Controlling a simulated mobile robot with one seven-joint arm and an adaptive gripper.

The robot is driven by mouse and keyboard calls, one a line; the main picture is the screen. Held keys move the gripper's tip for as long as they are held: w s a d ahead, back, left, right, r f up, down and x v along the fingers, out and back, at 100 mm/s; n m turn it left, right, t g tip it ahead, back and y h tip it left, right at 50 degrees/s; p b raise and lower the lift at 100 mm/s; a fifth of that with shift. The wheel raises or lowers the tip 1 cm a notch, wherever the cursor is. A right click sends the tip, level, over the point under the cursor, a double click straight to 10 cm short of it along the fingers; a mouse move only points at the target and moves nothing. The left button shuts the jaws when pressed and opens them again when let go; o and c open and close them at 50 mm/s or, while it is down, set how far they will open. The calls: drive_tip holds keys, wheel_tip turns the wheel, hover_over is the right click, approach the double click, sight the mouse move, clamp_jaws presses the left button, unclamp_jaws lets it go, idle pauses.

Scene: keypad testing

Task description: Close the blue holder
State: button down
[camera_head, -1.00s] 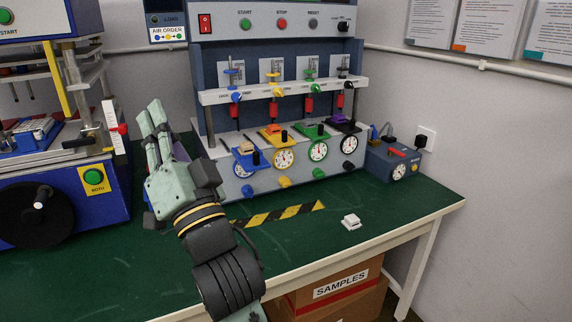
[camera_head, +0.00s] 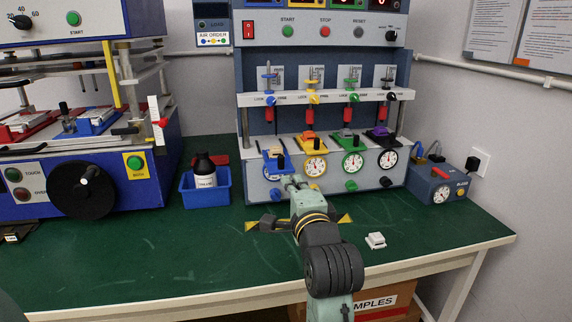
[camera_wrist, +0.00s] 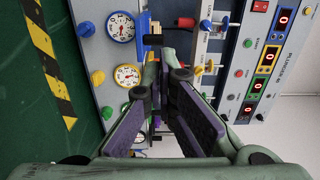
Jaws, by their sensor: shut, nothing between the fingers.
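Yellow (camera_head: 311,143), green (camera_head: 348,139) and purple (camera_head: 380,135) holders stand in a row to the right. A blue bin (camera_head: 206,196) with a black bottle is left of the tester. A small white block (camera_head: 375,240) lies on the open green table at the right front.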

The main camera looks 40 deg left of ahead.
drive_tip(key=p, duration=0.2)
approach(277, 149)
drive_tip(key=shift+s+d+r, duration=0.1)
drive_tip(key=shift+s+d, duration=0.05)
drive_tip(key=shift+s, duration=0.1)
drive_tip(key=p+x, duration=0.2)
drive_tip(key=x, duration=0.8)
drive_tip(key=shift+w+a, duration=0.25)
drive_tip(key=shift+w, duration=0.05)
drive_tip(key=shift+d+r, duration=0.1)
drive_tip(key=shift+r, duration=0.05)
drive_tip(key=shift+r, duration=0.1)
